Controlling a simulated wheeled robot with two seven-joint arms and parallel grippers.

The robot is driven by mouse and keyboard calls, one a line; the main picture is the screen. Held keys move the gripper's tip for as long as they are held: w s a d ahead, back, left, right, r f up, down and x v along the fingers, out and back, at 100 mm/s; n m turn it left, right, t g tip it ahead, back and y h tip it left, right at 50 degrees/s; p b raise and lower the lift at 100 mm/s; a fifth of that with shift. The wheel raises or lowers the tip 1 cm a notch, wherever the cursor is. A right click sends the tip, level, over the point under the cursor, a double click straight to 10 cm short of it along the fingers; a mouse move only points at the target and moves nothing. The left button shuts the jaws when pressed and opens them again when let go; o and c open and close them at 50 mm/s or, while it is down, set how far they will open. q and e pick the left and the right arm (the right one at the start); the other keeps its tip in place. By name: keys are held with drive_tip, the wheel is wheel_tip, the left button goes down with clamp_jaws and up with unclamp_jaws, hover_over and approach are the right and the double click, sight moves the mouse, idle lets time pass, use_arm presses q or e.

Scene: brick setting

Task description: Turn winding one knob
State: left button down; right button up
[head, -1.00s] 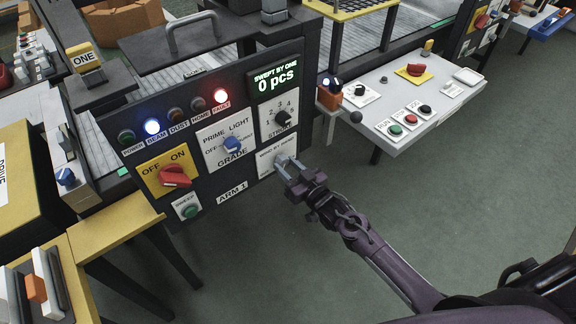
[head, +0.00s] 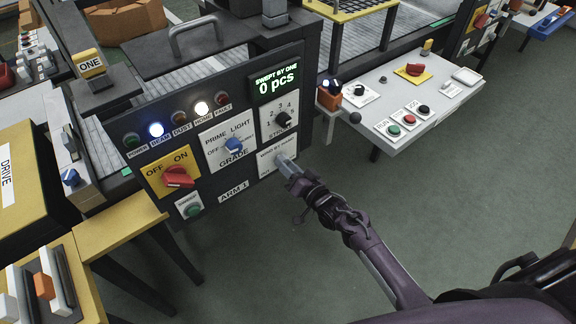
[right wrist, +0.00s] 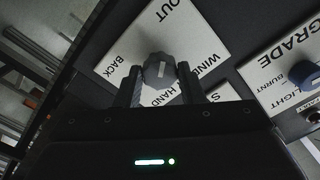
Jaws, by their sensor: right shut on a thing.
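The grey winding knob (right wrist: 158,66) sits on a white plate (right wrist: 200,37) marked "WIND BY HAND", with "OUT" and "BACK" at two of its sides. The plate is at the lower right of the dark ARM 1 panel (head: 233,197) in the head view. My right gripper (head: 289,167) reaches it from the right. In the right wrist view its two fingers (right wrist: 159,74) stand on either side of the knob, shut on it. A pale pointer line shows on the knob's face. My left gripper is not in view.
The panel also has a red OFF/ON switch (head: 178,177), a blue GRADE knob (head: 234,145), a black STROKE knob (head: 283,119) and a green SWEEP button (head: 193,210). The display (head: 276,82) reads "SWEPT BY ONE 0 pcs". BEAM and HOME lamps glow. A white console (head: 440,90) stands right; floor in front is clear.

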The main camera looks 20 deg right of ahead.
idle(0.3)
drive_tip(key=o, duration=1)
drive_tip(key=v, duration=0.7)
drive_tip(key=shift+s+d, duration=0.15)
drive_tip(key=shift+s, duration=0.2)
